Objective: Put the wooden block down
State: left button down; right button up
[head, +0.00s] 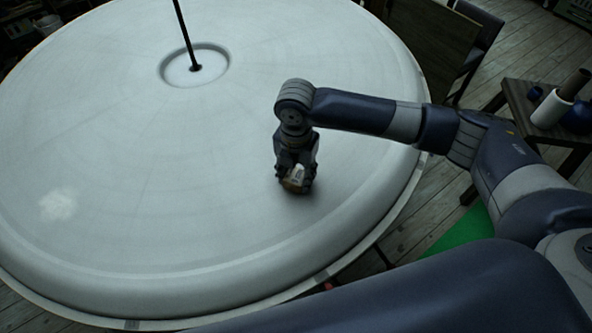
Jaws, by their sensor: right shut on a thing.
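My right gripper (297,183) points down over the near right part of the large round white table (130,190). It is shut on the wooden block (293,186), a small brown piece showing between and below its fingers. Much of the block is hidden by the fingers. The block is at or just above the white surface; I cannot tell whether it touches. My left gripper is not in view.
A dark rod (184,35) rises from a round recess (165,72) at the back. A small side table (520,97) with a white cylinder (552,109) stands at the right. A chair (482,40) is behind. The white surface around the gripper is clear.

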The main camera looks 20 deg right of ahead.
aim_at(296, 175)
jog(key=shift+f, duration=0.2)
jog(key=o, duration=1.1)
jog(key=shift+c, duration=0.2)
jog(key=shift+w+r, duration=0.1)
jog(key=shift+r, duration=0.45)
notch_tip(296, 175, up, 11)
jog(key=b, duration=0.3)
jog(key=shift+r, duration=0.15)
